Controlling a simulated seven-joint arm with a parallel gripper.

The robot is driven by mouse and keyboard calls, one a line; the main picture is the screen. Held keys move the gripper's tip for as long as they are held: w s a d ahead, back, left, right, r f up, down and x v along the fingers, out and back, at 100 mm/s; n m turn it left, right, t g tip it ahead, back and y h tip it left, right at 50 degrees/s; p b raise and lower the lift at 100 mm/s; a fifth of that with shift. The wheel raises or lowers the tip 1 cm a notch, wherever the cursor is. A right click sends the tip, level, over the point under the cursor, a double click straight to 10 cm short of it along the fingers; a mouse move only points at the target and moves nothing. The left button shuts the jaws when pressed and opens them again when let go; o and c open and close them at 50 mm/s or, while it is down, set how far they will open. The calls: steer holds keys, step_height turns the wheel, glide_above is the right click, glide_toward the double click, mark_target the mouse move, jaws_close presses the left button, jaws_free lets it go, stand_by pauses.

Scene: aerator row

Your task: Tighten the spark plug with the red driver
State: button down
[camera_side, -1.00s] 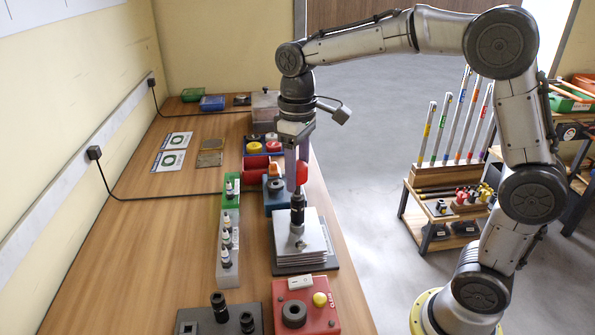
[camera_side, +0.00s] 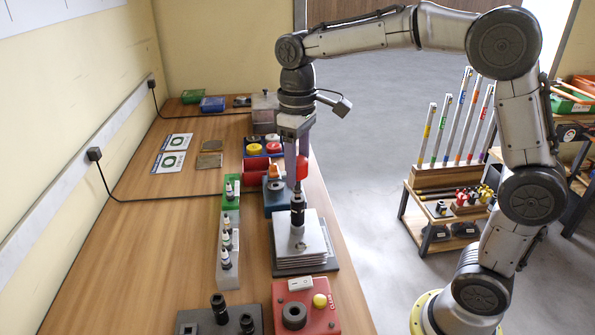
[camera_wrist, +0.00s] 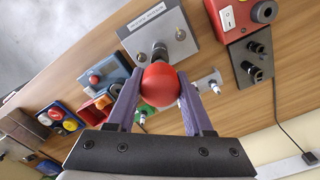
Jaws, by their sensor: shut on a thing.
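My gripper (camera_side: 297,163) is shut on the red driver (camera_side: 302,168), one finger on each side of its round red handle. In the wrist view the red handle (camera_wrist: 160,84) sits between the two purple fingers. The driver hangs upright with its black lower end (camera_side: 297,207) over the grey finned block (camera_side: 303,247). The spark plug is hidden under the driver's black end, so I cannot tell how deep it sits. In the wrist view the labelled top of the block (camera_wrist: 181,38) shows beyond the handle.
A white rack (camera_side: 229,270) with several spark plugs stands left of the block. A red box (camera_side: 322,315) with a white switch and yellow button is in front. A dark plate with black sockets (camera_side: 219,308) lies beside it. The table's left side is mostly clear.

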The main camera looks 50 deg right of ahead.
steer(key=shift+r, duration=1.5)
